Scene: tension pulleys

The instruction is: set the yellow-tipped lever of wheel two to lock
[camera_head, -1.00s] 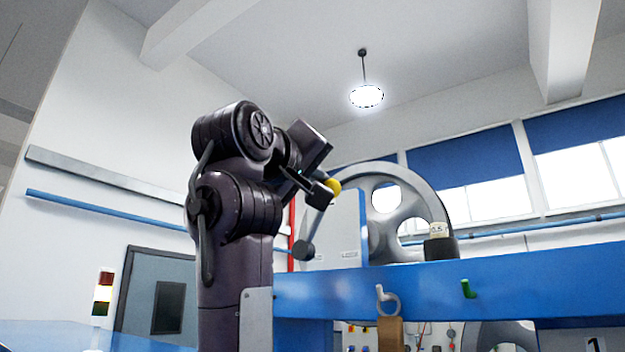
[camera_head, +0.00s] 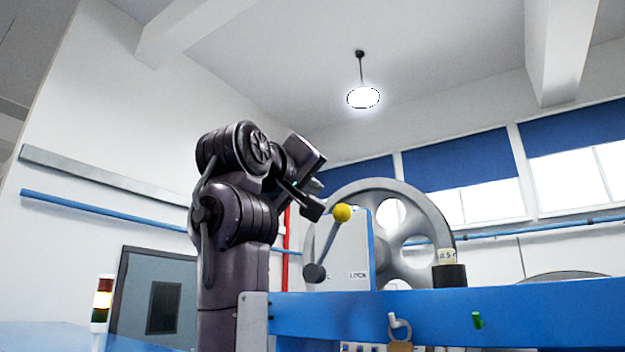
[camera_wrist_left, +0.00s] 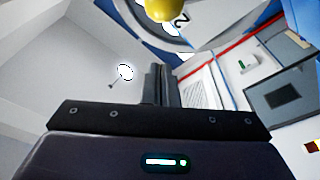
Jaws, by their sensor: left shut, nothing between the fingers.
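The lever's yellow ball tip (camera_head: 342,212) stands on a grey rod that rises from a dark round pivot (camera_head: 314,272) and leans to the right. Behind it is a pale panel (camera_head: 352,245) with a LOCK label right of the pivot; another label is partly hidden by the pivot. My left gripper (camera_head: 312,208) is shut and empty, just left of the ball, with a small gap in the picture. In the left wrist view the ball (camera_wrist_left: 165,8) is at the top edge, beyond the shut fingers (camera_wrist_left: 160,84), near a "2" on the wheel. My right gripper is out of view.
A large grey spoked wheel (camera_head: 432,228) stands behind the panel, with a dark weight (camera_head: 449,275) at its right. Space above the ball is clear.

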